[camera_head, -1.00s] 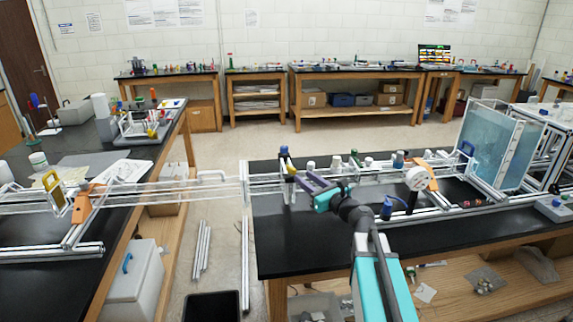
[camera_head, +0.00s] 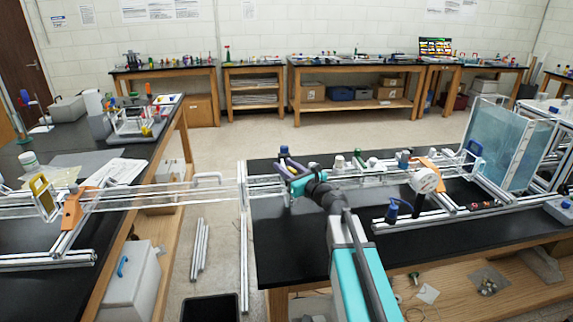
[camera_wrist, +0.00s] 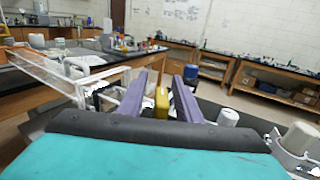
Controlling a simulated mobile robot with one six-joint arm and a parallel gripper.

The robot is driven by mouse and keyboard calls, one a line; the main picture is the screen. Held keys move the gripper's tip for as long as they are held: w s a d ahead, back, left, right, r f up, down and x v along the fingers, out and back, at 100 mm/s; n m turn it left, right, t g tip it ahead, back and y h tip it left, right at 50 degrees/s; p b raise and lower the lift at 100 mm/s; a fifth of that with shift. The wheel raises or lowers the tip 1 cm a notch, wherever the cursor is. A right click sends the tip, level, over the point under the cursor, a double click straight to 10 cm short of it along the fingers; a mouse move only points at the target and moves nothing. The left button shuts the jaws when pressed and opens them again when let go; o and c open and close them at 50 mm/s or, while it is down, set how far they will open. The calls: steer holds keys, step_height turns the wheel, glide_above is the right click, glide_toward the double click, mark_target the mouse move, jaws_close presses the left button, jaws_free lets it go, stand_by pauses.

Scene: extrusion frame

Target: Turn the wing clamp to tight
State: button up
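A yellow upright piece (camera_wrist: 161,103), which looks like the wing clamp, stands in the wrist view between the two purple fingers of my gripper (camera_wrist: 160,78). A thin upright part rises from its top. The fingers are apart, with a visible gap on each side of it, and I see no contact. In the head view my gripper (camera_head: 296,170) is over the left end of the aluminium extrusion frame (camera_head: 243,185) on the black bench. There the fingers mostly hide the yellow piece, so its turn angle cannot be told.
A blue-topped post (camera_head: 284,152) stands just behind my gripper. A white cap (camera_wrist: 228,117) is right of the fingers in the wrist view. Clear rails (camera_head: 165,190) span the gap to the left bench. A round white dial (camera_head: 424,180) stands to the right.

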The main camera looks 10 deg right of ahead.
steer(key=shift+w+a, duration=0.1)
steer(key=shift+w, duration=0.1)
steer(key=shift+c, duration=0.4)
